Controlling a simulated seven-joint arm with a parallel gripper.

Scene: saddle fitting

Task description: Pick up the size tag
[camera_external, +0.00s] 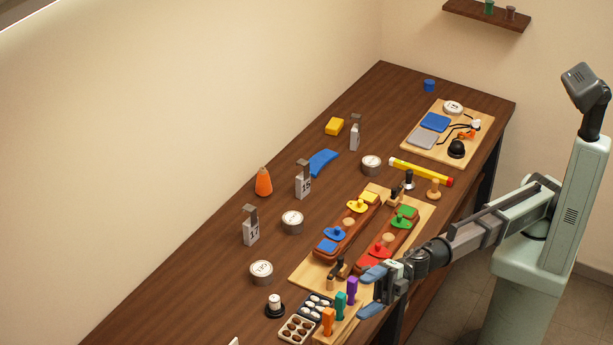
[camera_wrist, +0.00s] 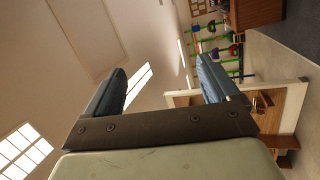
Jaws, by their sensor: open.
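Three grey upright tags with dark tops stand on the brown table in the external view. One tag marked 17 (camera_external: 251,232) is at the left, another with a number like 15 (camera_external: 303,186) is farther back, and a third (camera_external: 354,137) stands beyond it with its face hard to read. I cannot tell which is the size tag. My gripper (camera_external: 371,291) is open and empty, above the table's right front side, well to the right of the tags. Its two blue fingers also show spread apart in the wrist view (camera_wrist: 160,80), with nothing between them.
Wooden boards with coloured saddle-like pieces (camera_external: 335,234) lie between my gripper and the tags. A parts board (camera_external: 482,135) lies at the far right.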

